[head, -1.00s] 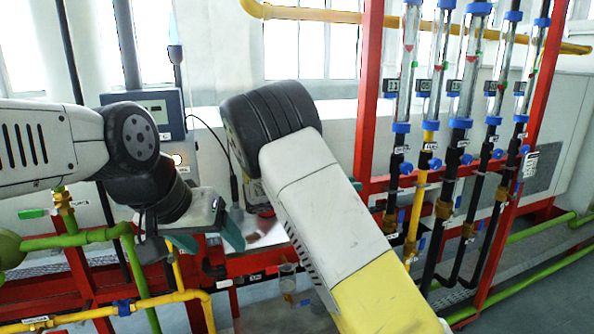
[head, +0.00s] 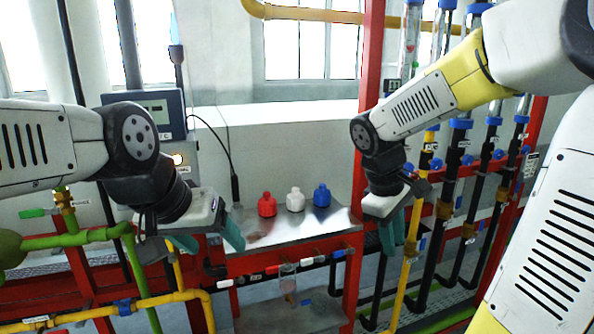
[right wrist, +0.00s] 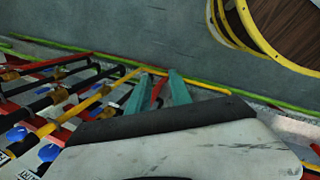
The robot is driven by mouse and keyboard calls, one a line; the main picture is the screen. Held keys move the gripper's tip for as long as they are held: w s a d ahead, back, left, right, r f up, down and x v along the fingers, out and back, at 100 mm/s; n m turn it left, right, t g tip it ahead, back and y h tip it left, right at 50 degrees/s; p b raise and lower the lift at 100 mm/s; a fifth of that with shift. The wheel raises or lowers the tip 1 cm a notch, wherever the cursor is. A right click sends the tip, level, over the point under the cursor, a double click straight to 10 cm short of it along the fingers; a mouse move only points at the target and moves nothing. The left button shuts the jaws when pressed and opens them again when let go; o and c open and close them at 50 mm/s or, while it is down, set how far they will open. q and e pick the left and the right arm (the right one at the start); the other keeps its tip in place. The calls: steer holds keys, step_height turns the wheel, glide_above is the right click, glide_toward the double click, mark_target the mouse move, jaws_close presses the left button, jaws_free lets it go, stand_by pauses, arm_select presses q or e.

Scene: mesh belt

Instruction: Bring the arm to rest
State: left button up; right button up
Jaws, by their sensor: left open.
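My left gripper (head: 210,246) hangs at the left of the head view, with its teal fingers apart and nothing between them. It is in front of the left end of a metal shelf. My right gripper (head: 401,246) points down to the right of the shelf, in front of a yellow pipe. Its teal fingers are apart and empty. In the right wrist view the same right gripper (right wrist: 158,78) shows both fingers with a gap between them. The right arm comes in from the right edge of the head view.
A red bottle (head: 267,205), a white bottle (head: 295,200) and a blue bottle (head: 321,196) stand on the metal shelf (head: 305,229). A red upright post (head: 368,60) and several pipes with flow tubes are on the right. A grey display box (head: 150,112) is behind my left arm.

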steer(key=s+a+r+m+t+y, duration=0.5)
steer(key=s+a+r+m, duration=0.1)
steer(key=s+m, duration=0.2)
steer(key=shift+s, duration=0.8)
steer(key=shift+d, duration=0.1)
stand_by(1.5)
